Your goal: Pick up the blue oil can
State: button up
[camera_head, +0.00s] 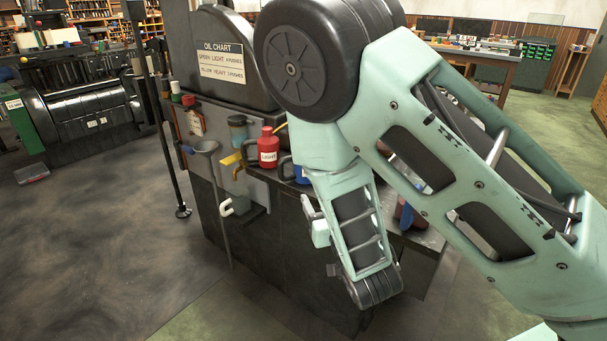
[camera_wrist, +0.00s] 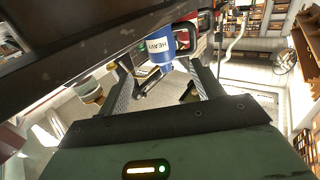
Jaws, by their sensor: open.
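The blue oil can (camera_wrist: 160,46), with a white label reading HEAVY, shows in the wrist view just beyond and between my fingertips. My gripper (camera_wrist: 163,80) is open there, one finger on each side, with nothing held. In the head view only a small blue part of the can (camera_head: 301,174) shows on the bench's ledge; my arm hides the rest. My gripper (camera_head: 318,238) is mostly hidden by my wrist in that view, low in front of the bench. How far the fingertips are from the can is unclear.
A red can (camera_head: 268,150) labelled LIGHT stands left of the blue one. The dark cabinet with an OIL CHART sign (camera_head: 220,62) rises behind. Open floor (camera_head: 100,240) lies to the left.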

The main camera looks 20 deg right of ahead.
jog(key=shift+w+d+f+b, duration=0.1)
jog(key=shift+w+f+b, duration=0.3)
jog(key=shift+b, duration=2.3)
jog(key=w, duration=1)
jog(key=w+r, duration=0.1)
jog(key=w, duration=0.4)
jog(key=shift+w+b, duration=0.15)
jog(key=shift+b, duration=0.15)
jog(key=c, duration=0.9)
